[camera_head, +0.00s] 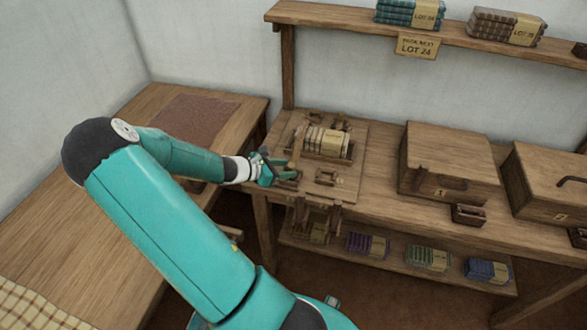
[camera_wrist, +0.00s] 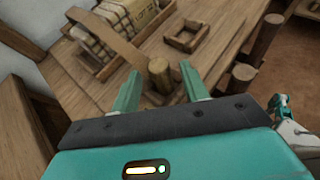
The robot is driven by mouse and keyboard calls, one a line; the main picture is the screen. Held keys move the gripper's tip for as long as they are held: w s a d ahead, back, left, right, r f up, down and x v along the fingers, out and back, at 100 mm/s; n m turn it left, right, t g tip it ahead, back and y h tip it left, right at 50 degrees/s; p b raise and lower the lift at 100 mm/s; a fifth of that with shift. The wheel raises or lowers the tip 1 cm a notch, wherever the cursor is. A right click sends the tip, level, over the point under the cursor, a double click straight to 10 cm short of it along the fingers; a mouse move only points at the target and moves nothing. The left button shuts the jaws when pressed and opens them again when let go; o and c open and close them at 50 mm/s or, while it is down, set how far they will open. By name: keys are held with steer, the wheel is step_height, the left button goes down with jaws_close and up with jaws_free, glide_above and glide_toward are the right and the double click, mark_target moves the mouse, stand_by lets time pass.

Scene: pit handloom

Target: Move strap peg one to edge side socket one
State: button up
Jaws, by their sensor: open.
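My gripper (camera_head: 287,171) is at the left part of a wooden board on the bench. In the wrist view its two teal fingers (camera_wrist: 161,88) are apart. A round-topped wooden peg (camera_wrist: 160,72) stands between and just beyond them, with a gap on each side. A flat brown strip (camera_wrist: 122,48) runs from near this peg towards a bundle of cream blocks (camera_wrist: 100,45). A square wooden socket frame (camera_wrist: 187,37) lies on the board beyond the peg and looks empty. I cannot tell which peg or socket bears which number.
More round pegs (camera_wrist: 265,32) stand along the board's right edge in the wrist view. The bundle (camera_head: 326,142) sits at the board's back. Two lidded boxes (camera_head: 450,155) stand to the right.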

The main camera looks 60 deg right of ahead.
steer(key=w+a+r+m+t+y, duration=0.25)
steer(key=a+r, duration=0.25)
steer(key=a, duration=0.4)
steer(key=w+a+r+m+t+y, duration=0.2)
steer(key=w+a+r, duration=0.2)
steer(key=a, duration=0.5)
steer(key=w+a+r+m+t+y, duration=0.25)
steer(key=a+r, duration=0.25)
steer(key=a, duration=0.3)
steer(key=s+a+r+m+t+y, duration=0.1)
steer(key=s+a+r+m+t, duration=0.1)
steer(key=a+r, duration=0.4)
steer(key=s+a+r+m+t+y, duration=0.1)
steer(key=s+a+r+t, duration=0.3)
steer(key=a, duration=1)
step_height(320, 180, up, 3)
steer(key=shift+r+m+y, duration=0.15)
steer(key=shift+m+y, duration=0.25)
steer(key=shift+y, duration=0.3)
steer(key=shift+s+a, duration=0.1)
steer(key=shift+c, duration=0.3)
steer(key=shift+c, duration=0.7)
